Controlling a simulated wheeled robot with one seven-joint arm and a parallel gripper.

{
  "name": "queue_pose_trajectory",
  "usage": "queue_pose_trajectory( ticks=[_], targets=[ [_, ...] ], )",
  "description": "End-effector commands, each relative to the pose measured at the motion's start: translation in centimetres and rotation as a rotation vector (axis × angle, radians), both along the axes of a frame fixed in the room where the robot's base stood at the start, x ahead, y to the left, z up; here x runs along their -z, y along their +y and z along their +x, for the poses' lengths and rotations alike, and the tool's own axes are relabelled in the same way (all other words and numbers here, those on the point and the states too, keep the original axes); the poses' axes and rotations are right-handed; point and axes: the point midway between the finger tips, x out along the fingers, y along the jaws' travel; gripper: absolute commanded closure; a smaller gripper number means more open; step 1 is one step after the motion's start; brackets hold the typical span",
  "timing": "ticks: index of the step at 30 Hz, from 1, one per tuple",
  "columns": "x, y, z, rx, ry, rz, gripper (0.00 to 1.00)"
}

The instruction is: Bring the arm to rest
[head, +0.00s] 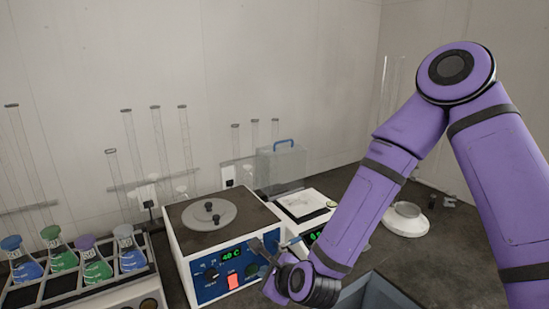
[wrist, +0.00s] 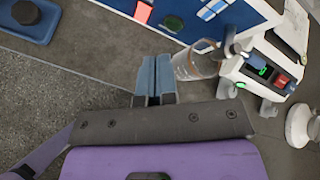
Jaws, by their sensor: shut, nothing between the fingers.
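My arm is purple and reaches in from the right of the head view, bent at a high elbow. My gripper (head: 266,248) is low in front of the blue panel of a white box-shaped device (head: 222,228). In the wrist view my gripper (wrist: 155,68) shows its two blue-grey fingers together, with nothing between them. The device has a round grey plate with dark knobs on top, a green display and a lit red switch. My wrist hides the lower right of its panel.
A clear cylinder (wrist: 196,64) stands close right of the fingers. A white balance-like device (head: 305,207) is beside the box. A rack (head: 80,290) of coloured flasks is at left. A white round dish (head: 405,218) sits at right, a grey-blue bin (head: 375,292) at front.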

Motion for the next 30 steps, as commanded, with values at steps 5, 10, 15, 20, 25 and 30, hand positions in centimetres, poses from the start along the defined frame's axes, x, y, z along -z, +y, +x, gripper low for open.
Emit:
queue_pose_trajectory(
  ticks=[5, 10, 15, 20, 25, 30],
  targets=[
    [-2.5, -2.4, 1.1, -0.170, -0.103, -0.220, 1.00],
    [-5.1, -5.0, 1.7, -0.323, -0.183, -0.427, 1.00],
    [-8.0, -8.1, 1.8, -0.464, -0.243, -0.627, 1.00],
    [-11.2, -11.2, 1.4, -0.591, -0.285, -0.805, 1.00],
    [-14.7, -14.6, 0.2, -0.719, -0.311, -0.979, 1.00],
    [-18.4, -18.1, -1.6, -0.845, -0.324, -1.133, 1.00]
  ],
)
